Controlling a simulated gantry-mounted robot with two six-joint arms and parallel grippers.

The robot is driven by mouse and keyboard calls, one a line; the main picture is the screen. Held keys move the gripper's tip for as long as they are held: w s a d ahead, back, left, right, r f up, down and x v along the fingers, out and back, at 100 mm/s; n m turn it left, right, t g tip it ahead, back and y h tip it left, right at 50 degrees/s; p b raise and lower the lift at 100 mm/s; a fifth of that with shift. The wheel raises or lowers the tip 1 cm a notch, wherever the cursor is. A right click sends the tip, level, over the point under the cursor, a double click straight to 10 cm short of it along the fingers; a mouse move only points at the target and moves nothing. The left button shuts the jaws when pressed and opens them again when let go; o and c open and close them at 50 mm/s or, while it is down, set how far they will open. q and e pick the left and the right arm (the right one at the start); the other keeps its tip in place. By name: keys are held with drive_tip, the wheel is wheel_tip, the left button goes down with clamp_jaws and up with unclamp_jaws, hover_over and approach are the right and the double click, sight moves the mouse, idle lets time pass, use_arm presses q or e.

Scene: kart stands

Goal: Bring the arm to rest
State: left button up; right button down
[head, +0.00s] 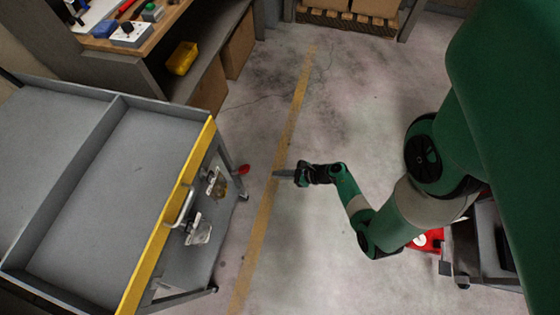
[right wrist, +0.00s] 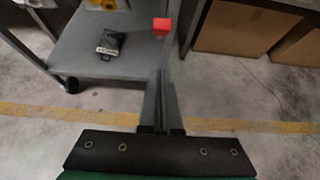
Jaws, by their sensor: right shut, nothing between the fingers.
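My right gripper (head: 283,173) is shut and empty in the middle of the head view, over the floor and the yellow line (head: 262,215). Its arm is mine and comes in from the right. In the right wrist view the two fingers (right wrist: 160,103) lie together with nothing between them. The gripper is to the right of the grey cart (head: 150,140) and apart from it. My left gripper is not in the head view.
The cart has a yellow front edge (head: 170,225) and a handle. A small red thing (head: 243,169) shows beside the cart. A workbench (head: 150,45) with tools and a yellow bin (head: 181,58) stands at upper left.

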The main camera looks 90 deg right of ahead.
drive_tip(key=shift+s+a+r, duration=0.1)
drive_tip(key=shift+s+r, duration=0.25)
drive_tip(key=shift+s, duration=0.3)
